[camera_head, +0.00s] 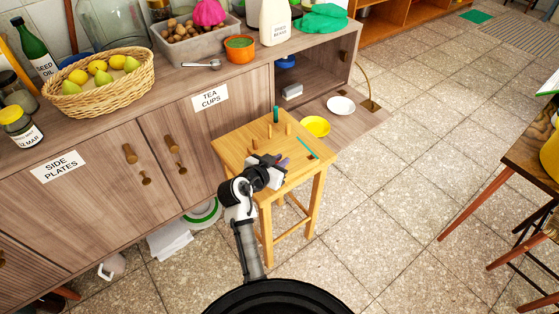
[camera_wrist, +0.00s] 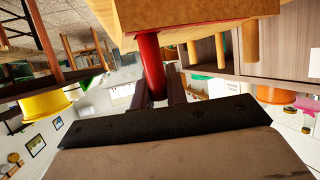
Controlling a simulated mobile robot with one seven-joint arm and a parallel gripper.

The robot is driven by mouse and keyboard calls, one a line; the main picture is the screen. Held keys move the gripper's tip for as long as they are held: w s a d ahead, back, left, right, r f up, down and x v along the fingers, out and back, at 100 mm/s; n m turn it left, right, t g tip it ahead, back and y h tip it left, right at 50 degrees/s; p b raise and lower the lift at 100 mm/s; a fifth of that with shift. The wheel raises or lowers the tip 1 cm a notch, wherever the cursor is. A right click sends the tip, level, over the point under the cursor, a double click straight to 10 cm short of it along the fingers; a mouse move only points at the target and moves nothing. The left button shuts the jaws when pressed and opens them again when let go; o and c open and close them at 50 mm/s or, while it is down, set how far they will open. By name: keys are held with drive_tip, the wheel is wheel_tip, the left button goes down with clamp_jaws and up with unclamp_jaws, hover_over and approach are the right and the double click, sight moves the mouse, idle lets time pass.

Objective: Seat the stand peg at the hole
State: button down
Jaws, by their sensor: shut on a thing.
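My gripper (camera_wrist: 160,92), seen upside down in the wrist view, is shut on a red peg (camera_wrist: 149,62). The peg's far end meets the wood of the small stool top (camera_wrist: 205,14) near its edge; whether it is in a hole is hidden. In the head view, my gripper (camera_head: 276,169) is over the near part of the stool top (camera_head: 236,150), and the red peg cannot be made out. Several plain wooden pegs, including one here (camera_head: 288,128), and a green peg (camera_head: 276,114) stand farther back. No hole can be made out.
The cabinet (camera_head: 205,120) stands close on the left. Open tiled floor lies to the right.

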drive_tip(key=shift+f, duration=0.45)
drive_tip(key=c, duration=1.3)
unclamp_jaws()
drive_tip(key=b+v, duration=0.2)
drive_tip(key=v, duration=1.2)
drive_tip(key=shift+b, duration=0.4)
drive_tip(key=shift+w, duration=0.1)
